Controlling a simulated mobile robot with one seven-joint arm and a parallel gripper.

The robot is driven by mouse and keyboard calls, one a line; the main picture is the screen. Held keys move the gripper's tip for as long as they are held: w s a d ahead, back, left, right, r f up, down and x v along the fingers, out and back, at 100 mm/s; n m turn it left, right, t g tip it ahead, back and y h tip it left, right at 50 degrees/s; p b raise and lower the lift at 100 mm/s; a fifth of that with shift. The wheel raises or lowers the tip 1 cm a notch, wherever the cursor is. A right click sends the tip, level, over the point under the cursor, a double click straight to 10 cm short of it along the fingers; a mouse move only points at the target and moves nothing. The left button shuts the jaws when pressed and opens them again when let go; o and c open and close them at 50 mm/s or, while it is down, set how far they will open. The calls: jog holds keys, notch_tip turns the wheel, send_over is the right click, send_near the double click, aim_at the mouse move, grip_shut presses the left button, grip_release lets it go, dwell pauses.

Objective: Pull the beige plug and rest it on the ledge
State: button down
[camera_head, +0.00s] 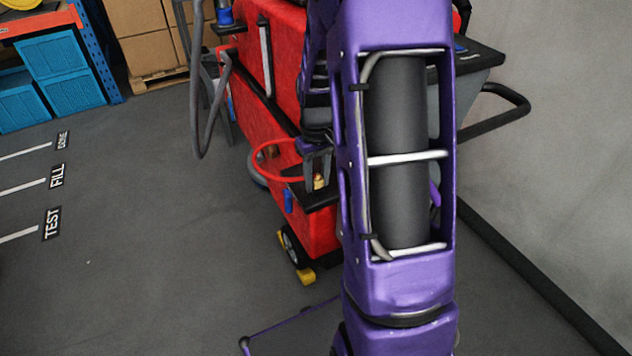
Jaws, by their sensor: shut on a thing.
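My gripper (318,184) is small in the picture, beside the left edge of my purple arm. Its fingers point down over a dark ledge (298,197) on the red scrubber machine (265,105). It is shut on the small beige plug (319,181), which shows between the fingertips. Whether the plug touches the ledge is not clear. A red loop (257,150) curves out to the left from near the plug. My arm hides the right part of the ledge and much of the machine.
A blue piece (288,202) hangs under the ledge. A grey hose (197,110) hangs on the machine's left. A black bar handle (505,112) sticks out right, near the wall (560,170). Floor labels, a rack with blue bins (60,65) and cardboard boxes (148,55) stand left. The left floor is clear.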

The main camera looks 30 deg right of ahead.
aim_at(316, 177)
grip_release()
notch_tip(316, 177, up, 18)
jog(key=p, duration=0.3)
jog(key=shift+f, duration=0.25)
jog(key=shift+w, duration=0.1)
dwell(0.6)
